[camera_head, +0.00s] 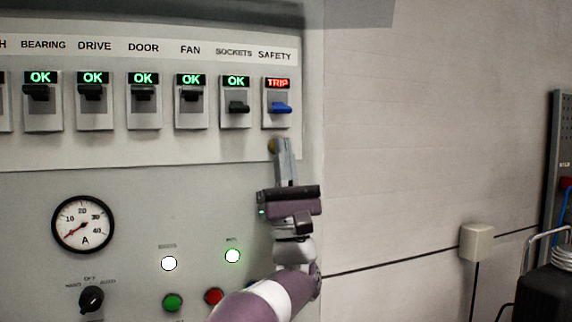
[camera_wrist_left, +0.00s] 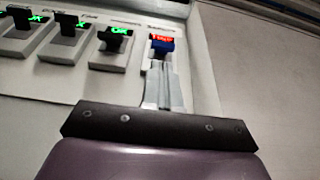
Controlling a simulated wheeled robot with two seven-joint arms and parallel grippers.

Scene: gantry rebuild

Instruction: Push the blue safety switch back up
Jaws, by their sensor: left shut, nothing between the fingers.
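The blue safety switch (camera_head: 281,107) is at the right end of the breaker row, under the SAFETY label, with its lever down and a red TRIP display (camera_head: 278,83) above it. In the left wrist view the blue lever (camera_wrist_left: 162,45) shows just beyond my fingertips. My left gripper (camera_head: 283,142) is shut and empty, pointing up, with its tips a little below the safety switch. It also shows in the left wrist view (camera_wrist_left: 160,72). I cannot tell whether the tips touch the panel. My right gripper is in neither view.
The SOCKETS switch (camera_head: 238,107) beside it has a black lever, also low, and reads OK. Other breakers, such as FAN (camera_head: 190,95), read OK with levers higher. A gauge (camera_head: 83,224) and push buttons (camera_head: 172,302) sit below.

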